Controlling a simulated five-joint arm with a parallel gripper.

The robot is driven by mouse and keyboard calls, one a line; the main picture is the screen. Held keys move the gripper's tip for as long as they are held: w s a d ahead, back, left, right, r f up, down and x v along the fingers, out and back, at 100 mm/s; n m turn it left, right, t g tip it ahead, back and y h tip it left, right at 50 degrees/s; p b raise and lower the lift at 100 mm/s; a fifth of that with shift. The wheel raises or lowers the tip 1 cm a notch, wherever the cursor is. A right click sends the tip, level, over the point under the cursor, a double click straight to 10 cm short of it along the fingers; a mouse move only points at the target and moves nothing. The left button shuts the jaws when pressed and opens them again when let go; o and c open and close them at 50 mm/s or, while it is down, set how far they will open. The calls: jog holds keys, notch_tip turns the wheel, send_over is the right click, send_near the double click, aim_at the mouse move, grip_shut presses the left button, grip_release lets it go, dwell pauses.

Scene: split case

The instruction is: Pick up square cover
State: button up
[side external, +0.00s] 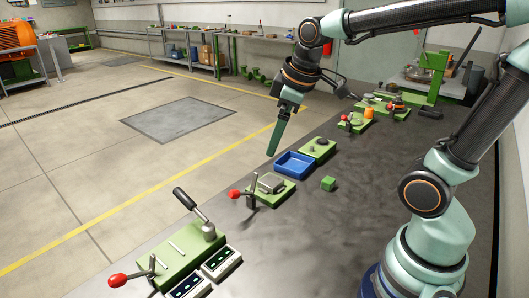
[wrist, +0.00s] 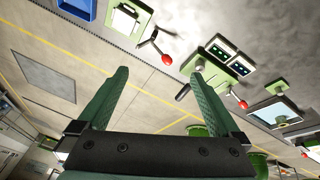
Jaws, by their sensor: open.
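A grey square piece (side external: 271,183), which looks like the square cover, sits on a green fixture (side external: 282,197) with a red-knobbed lever in the side external view. In the wrist view, a pale square (wrist: 125,18) shows on a green plate near the top edge. My gripper (side external: 272,152) hangs in the air with its fingers pointing down, near the far edge of the bench and beside the blue tray in the picture. In the wrist view my gripper (wrist: 160,74) has its two green fingers wide apart with nothing between them.
A blue tray (side external: 294,165) stands just beyond the fixture. A green cube (side external: 328,184) lies to its right. Red-knobbed levers (side external: 118,281) stick up at the near end. More green fixtures stand farther along. The dark bench top is clear at centre right.

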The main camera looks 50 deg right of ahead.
jog(key=w+d+f+n+g, duration=0.2)
jog(key=w+d+f+n, duration=0.2)
jog(key=w+n, duration=0.3)
jog(key=n+g, duration=0.2)
jog(key=n, duration=0.4)
send_over(266, 183)
jog(key=f, duration=1.3)
jog(key=shift+w+a+f, duration=0.15)
jog(key=shift+a, duration=0.25)
jog(key=shift+s+d+f, duration=0.15)
jog(key=shift+d+f, duration=0.05)
jog(key=shift+f, duration=1.15)
jog(key=shift+s+d+f, duration=0.1)
jog(key=shift+d+f, duration=0.05)
jog(key=shift+f, duration=1.2)
jog(key=c, duration=1.5)
jog(key=shift+r, duration=0.1)
grip_shut()
